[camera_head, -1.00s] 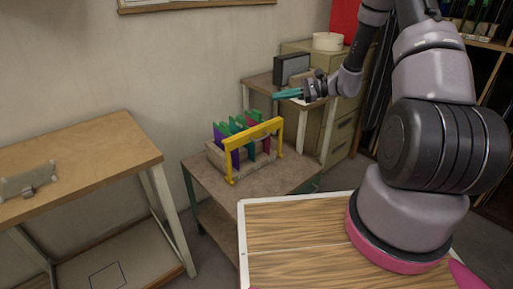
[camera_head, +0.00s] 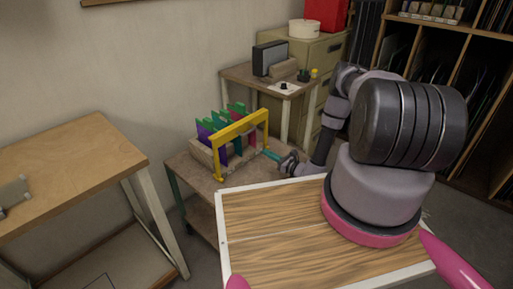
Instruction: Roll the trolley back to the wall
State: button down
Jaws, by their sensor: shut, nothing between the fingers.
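The trolley (camera_head: 242,181) is a low brown-topped cart with a lower shelf, standing in the middle near the wall. On it stands a pale wooden rack (camera_head: 204,158) with upright purple, green and dark red sheets. A yellow bar handle (camera_head: 241,127) rises along the near side of the rack. The fingers are shut and empty, pointing left toward the rack. I cannot tell whether the fingertips touch anything. The trolley's right end is partly hidden by my arm and base top.
A wooden bench (camera_head: 75,165) stands to the left, with a small grey item (camera_head: 14,193) on it. A small table (camera_head: 240,75) with a dark box (camera_head: 270,58) stands behind the trolley, beside filing drawers (camera_head: 318,60). Shelving (camera_head: 470,70) fills the right.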

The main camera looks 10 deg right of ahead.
send_over(247, 152)
dwell(0.3)
jog(key=shift+r, duration=0.1)
